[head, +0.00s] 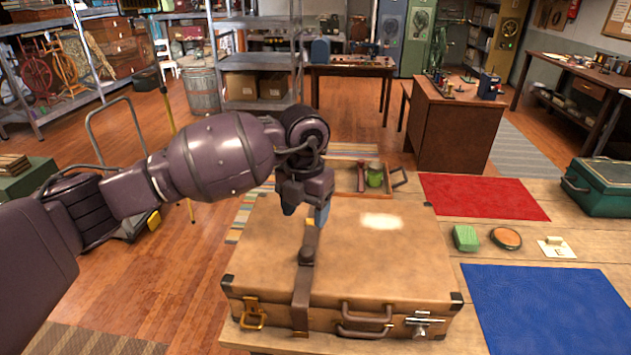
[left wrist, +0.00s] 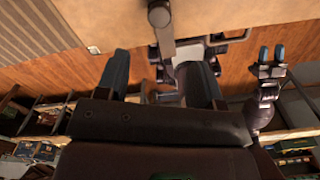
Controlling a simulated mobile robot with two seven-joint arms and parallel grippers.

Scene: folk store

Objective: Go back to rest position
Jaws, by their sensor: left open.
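A tan suitcase (head: 380,250) lies closed on the wooden table, its handle and latches facing me. A brown strap (head: 302,290) runs over its left part. My left gripper (head: 305,212) points down over the lid beside the strap. Whether it touches the lid is unclear. In the left wrist view its two fingers (left wrist: 156,80) stand wide apart with nothing between them. The suitcase's tan surface (left wrist: 240,12) fills the top of that view. My right gripper (left wrist: 271,55) shows small at the right there, its two blue tips close together. It is absent from the head view.
Behind the suitcase a wooden tray (head: 345,178) holds a green jar (head: 375,175). Red (head: 485,196) and blue (head: 545,305) mats lie to the right, with a green block (head: 466,238) and a round brown item (head: 506,238) between. A green case (head: 605,188) stands far right.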

